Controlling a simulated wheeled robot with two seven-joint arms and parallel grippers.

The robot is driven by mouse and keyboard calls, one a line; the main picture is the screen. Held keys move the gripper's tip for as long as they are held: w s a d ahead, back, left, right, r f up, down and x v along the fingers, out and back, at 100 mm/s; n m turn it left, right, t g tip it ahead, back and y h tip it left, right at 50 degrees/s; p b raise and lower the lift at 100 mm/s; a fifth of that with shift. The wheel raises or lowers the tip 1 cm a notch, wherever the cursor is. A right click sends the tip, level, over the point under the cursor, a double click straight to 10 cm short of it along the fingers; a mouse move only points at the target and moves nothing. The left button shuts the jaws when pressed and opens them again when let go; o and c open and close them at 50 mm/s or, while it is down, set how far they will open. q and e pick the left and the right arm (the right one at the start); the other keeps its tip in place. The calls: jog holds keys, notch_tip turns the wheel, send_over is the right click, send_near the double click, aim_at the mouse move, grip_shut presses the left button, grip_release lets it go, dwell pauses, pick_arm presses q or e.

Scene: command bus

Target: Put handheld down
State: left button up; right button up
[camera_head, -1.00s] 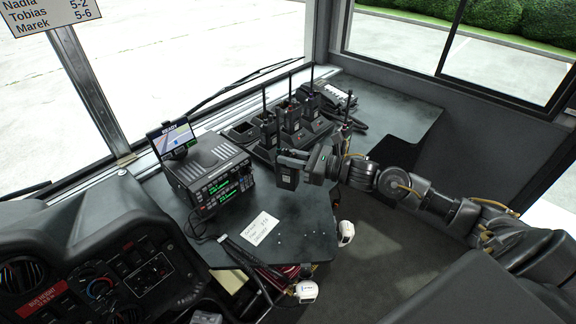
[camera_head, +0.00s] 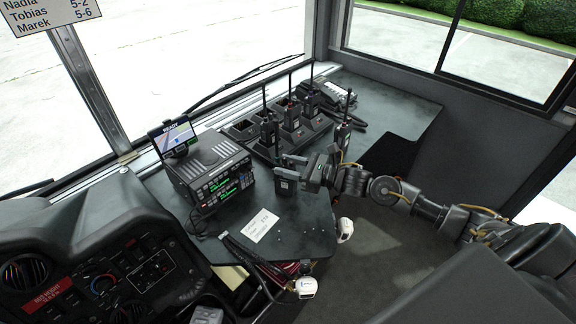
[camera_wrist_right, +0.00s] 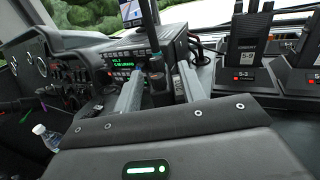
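My right gripper (camera_head: 289,168) reaches in from the right over the dark desk (camera_head: 305,240). It is shut on a dark handheld (camera_wrist_right: 157,72) with a tall antenna, which stands up between the two grey fingers in the wrist view. In the head view the handheld's dark body (camera_head: 287,184) shows at the fingertips, above the desk; its lower end and any gap to the desk are hard to tell. Several other handhelds stand in the charger row (camera_head: 310,136) behind the gripper. One (camera_wrist_right: 248,45) shows close at the right in the wrist view. My left gripper is not in view.
A radio console (camera_head: 212,172) with a small screen (camera_head: 172,136) stands left of the gripper. A paper note (camera_head: 260,225) lies in front of it. Another handheld (camera_head: 342,134) stands behind my wrist. The desk between note and gripper is clear.

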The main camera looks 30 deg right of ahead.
jog(key=shift+r, duration=0.1)
jog(key=b+v, duration=0.2)
jog(key=v, duration=1)
dwell(0.4)
